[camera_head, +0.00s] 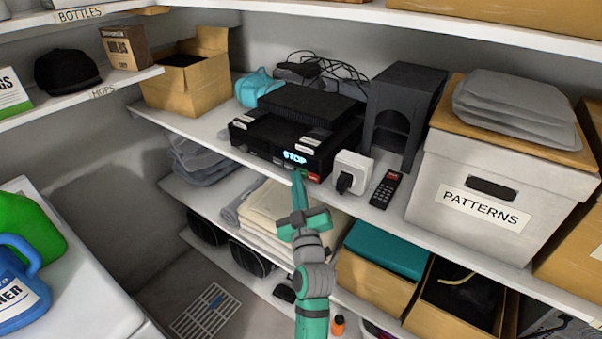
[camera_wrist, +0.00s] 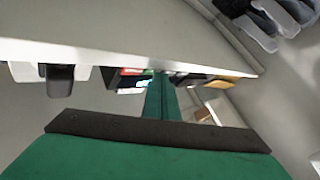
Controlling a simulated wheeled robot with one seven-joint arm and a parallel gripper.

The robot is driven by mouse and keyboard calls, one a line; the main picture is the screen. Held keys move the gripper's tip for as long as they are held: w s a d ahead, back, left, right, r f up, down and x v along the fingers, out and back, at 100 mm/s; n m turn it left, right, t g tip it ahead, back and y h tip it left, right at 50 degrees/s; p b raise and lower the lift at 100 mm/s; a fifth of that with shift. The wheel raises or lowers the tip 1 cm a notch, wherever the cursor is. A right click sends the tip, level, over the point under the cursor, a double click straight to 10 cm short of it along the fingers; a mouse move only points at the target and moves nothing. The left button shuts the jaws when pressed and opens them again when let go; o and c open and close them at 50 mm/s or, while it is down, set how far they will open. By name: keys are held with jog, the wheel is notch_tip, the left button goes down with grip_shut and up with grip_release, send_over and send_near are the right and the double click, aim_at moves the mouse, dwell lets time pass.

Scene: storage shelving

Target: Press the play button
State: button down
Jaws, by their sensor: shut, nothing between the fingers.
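A black player (camera_head: 285,145) stands on the middle shelf. Its front carries a lit display (camera_head: 294,157) reading "STOP". Small coloured marks show along the front edge, one green and one red, too small to read; I cannot tell which is the play button. My green gripper (camera_head: 297,177) points up at the front of the player, just below the display, and covers part of its lower front. Its fingers are shut and empty. In the wrist view, the shut fingers (camera_wrist: 161,90) overlap the player's front (camera_wrist: 125,76); I cannot tell if they touch it.
A white socket block (camera_head: 352,167) with a black plug and a remote (camera_head: 384,189) lie right of the player. A box marked "PATTERNS" (camera_head: 470,220) stands farther right. The shelf edge runs close by my gripper. Folded towels (camera_head: 277,212) lie on the shelf below.

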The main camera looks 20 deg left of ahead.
dwell(0.6)
jog(key=shift+s+a, duration=0.2)
jog(key=shift+s, duration=0.5)
jog(key=shift+s+a, duration=0.3)
jog(key=shift+s, duration=0.5)
jog(key=shift+s+a, duration=0.3)
jog(key=shift+s, duration=0.45)
jog(key=shift+s+a, duration=0.3)
jog(key=shift+s, duration=0.5)
jog(key=shift+f, duration=0.1)
jog(key=s+d+f+m+g+h, duration=0.1)
jog(key=s+d+f+m+h, duration=0.2)
jog(key=s+d+f, duration=0.5)
jog(key=s+d+f+m+h, duration=0.3)
jog(key=s+d+f+m, duration=0.1)
jog(key=s+f, duration=0.75)
jog(key=s+d+f+m+g+h, duration=0.1)
jog(key=s+d, duration=0.2)
jog(key=s, duration=0.8)
jog(key=s+d+f+m+g+h, duration=0.1)
jog(key=s+d, duration=0.3)
jog(key=s, duration=0.8)
jog(key=shift+s+d+f+m+g, duration=0.15)
jog(key=shift+f+m+g, duration=0.45)
jog(key=shift+f, duration=0.05)
